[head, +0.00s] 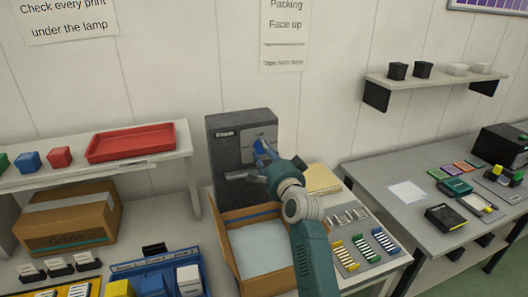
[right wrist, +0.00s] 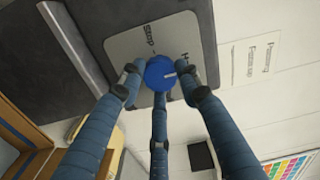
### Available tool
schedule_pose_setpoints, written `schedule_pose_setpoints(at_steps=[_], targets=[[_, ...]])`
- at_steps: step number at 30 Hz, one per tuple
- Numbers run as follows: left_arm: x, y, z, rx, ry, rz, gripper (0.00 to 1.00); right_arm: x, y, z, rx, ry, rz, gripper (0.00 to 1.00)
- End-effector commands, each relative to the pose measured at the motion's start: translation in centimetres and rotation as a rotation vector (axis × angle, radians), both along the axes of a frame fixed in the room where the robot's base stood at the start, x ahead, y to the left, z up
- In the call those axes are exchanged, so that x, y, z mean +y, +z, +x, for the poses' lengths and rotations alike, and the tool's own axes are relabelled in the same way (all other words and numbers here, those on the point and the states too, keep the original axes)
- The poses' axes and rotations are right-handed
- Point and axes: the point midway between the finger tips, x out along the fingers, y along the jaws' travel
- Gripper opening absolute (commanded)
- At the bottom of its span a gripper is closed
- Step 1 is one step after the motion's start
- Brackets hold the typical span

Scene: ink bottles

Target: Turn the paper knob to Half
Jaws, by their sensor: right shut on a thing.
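The paper knob is a round blue dial with a white pointer line, and it shows in the right wrist view (right wrist: 158,74). It sits on a light grey panel (right wrist: 120,48) on the front of a dark grey machine (head: 228,150). The pointer line points to the right in that view. Lettering shows on the panel, but part of it is hidden behind my fingers. My right gripper (head: 262,150) is at the panel, with its fingers closed around the knob (right wrist: 160,85). In the head view the gripper mostly hides the knob. My left gripper is not in view.
An open cardboard box (head: 226,252) stands below the machine. A yellowish paper stack (head: 321,179) and racks of coloured strips (head: 366,252) lie to the right. A shelf with a red tray (head: 131,144) is at left, above a closed carton (head: 66,222).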

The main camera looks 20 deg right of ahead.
Motion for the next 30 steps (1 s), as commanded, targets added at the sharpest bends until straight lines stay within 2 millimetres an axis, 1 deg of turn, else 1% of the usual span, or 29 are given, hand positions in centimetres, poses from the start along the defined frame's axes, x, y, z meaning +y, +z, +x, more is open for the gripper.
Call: schedule_pose_setpoints(at_steps=[1,7,8,9,10,18,22,26,30], targets=[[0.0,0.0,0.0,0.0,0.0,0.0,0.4,-0.2,0.3,0.0,-0.006,-0.005,-0.001,0.07],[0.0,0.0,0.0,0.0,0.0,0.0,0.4,-0.2,0.3,0.0,-0.006,-0.005,-0.002,0.07],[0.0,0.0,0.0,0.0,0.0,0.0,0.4,-0.2,0.3,0.0,-0.006,-0.005,-0.002,0.39],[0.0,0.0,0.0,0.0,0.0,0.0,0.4,-0.2,0.3,0.0,-0.006,-0.005,-0.002,0.47],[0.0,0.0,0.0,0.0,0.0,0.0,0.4,-0.2,0.3,0.0,-0.006,-0.004,-0.002,0.53],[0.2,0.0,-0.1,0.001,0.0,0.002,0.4,-0.1,0.1,0.0,-0.002,-0.002,-0.001,0.53],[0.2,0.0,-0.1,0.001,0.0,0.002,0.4,-0.1,0.0,-0.8,0.0,-0.001,-0.001,0.53],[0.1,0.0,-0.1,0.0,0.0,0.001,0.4,-0.2,0.0,-2.9,-0.002,-0.003,0.0,0.53],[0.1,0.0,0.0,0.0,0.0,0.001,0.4,-0.4,-0.1,-6.0,-0.001,-0.003,-0.001,0.53]])
